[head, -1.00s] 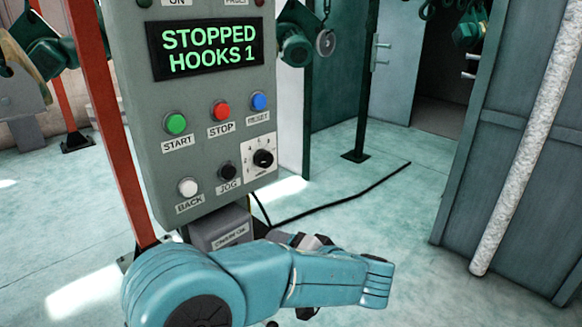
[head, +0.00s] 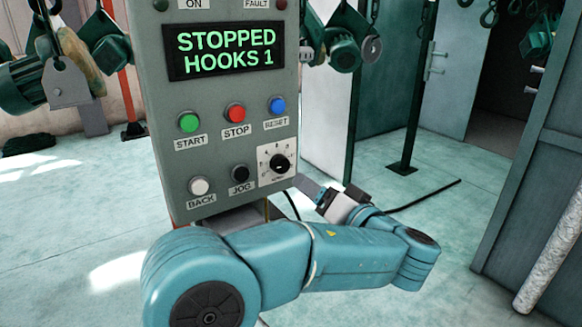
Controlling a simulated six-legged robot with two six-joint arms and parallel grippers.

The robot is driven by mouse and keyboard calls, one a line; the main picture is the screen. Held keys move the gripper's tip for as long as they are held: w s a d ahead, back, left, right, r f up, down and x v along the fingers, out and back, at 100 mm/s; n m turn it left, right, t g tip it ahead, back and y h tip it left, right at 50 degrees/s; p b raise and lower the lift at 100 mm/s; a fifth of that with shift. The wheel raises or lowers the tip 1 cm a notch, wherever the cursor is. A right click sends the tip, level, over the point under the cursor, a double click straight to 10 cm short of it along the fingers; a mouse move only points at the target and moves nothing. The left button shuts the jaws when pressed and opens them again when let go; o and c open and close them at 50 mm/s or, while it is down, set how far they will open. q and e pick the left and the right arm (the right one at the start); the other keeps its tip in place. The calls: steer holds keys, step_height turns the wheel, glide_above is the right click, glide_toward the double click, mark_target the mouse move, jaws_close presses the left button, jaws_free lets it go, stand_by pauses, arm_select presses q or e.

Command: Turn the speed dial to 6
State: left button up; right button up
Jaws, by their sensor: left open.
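The speed dial (head: 279,164) is a black knob on a white square plate with small marks, at the lower right of the grey control panel (head: 222,102). Its exact setting is too small to read. The panel display (head: 227,53) reads STOPPED, HOOKS 1. My left arm comes in from the left across the front of the panel's foot. My left gripper (head: 314,192) is open just below and right of the dial, beside the panel's lower right corner, apart from the dial. Its fingers are partly hidden. My right gripper is not in view.
The green START (head: 189,123), red STOP (head: 236,113), blue RESET (head: 277,106), white BACK (head: 200,186) and black JOG (head: 239,173) buttons sit close to the dial. A green post (head: 413,120) stands behind. The floor right of the panel is mostly clear, with a black cable.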

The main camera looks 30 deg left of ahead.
mark_target(283, 167)
arm_select(q)
steer(key=p+x, duration=0.1)
steer(key=x, duration=0.9)
steer(key=shift+s+r+p, duration=0.1)
steer(key=shift+p, duration=0.2)
steer(key=shift+w+a, duration=0.25)
steer(key=c, duration=1.1)
